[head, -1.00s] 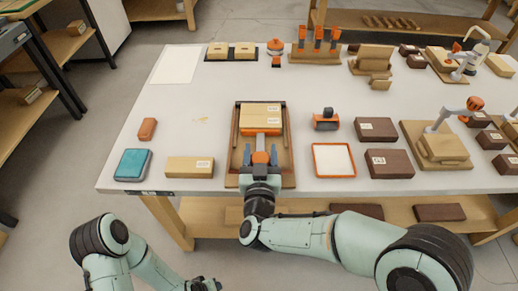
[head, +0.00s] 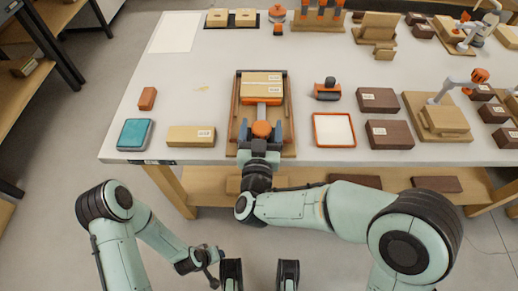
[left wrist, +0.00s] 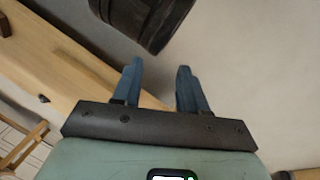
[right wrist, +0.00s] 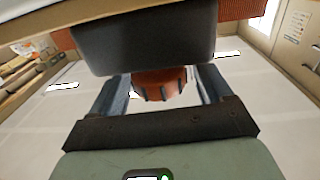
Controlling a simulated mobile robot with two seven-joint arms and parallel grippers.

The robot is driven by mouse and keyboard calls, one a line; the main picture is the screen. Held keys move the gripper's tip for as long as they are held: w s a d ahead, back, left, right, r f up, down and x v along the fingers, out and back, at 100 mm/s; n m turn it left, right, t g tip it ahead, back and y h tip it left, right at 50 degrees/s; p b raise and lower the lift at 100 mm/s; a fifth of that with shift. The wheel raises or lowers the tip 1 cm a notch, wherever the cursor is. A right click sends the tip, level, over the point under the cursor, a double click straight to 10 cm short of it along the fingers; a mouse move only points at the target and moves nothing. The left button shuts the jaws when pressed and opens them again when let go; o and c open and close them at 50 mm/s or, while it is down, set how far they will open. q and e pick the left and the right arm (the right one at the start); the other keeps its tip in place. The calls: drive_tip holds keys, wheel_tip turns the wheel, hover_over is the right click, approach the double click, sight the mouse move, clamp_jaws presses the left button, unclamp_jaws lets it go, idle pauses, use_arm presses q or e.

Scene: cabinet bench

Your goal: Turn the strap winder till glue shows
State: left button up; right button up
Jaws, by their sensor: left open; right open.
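The strap winder's orange knob (head: 262,129) sits at the near end of a wooden clamping frame (head: 233,135) on the bench. No glue can be made out at the block joint. My left gripper (left wrist: 160,85) is open and empty, low in front of the bench.
Left of the frame are a pale block (head: 191,136), a teal pad (head: 134,134) and a small reddish block (head: 147,98). Right of it are an orange-rimmed tray (head: 333,130), an orange-black tool (head: 327,90) and dark blocks (head: 389,134). The bench's back left has a white sheet (head: 172,32).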

use_arm(q)
drive_tip(key=shift+s+d+r+g+p, duration=0.15)
drive_tip(key=shift+s+d+r+p, duration=0.15)
drive_tip(key=shift+s, duration=0.15)
drive_tip(key=shift+s+d+r+g+p, duration=0.15)
drive_tip(key=shift+s+r, duration=0.15)
drive_tip(key=shift+s, duration=0.1)
use_arm(e)
drive_tip(key=s, duration=1.1)
drive_tip(key=shift+a, duration=0.3)
drive_tip(key=shift+s, duration=0.1)
idle(0.4)
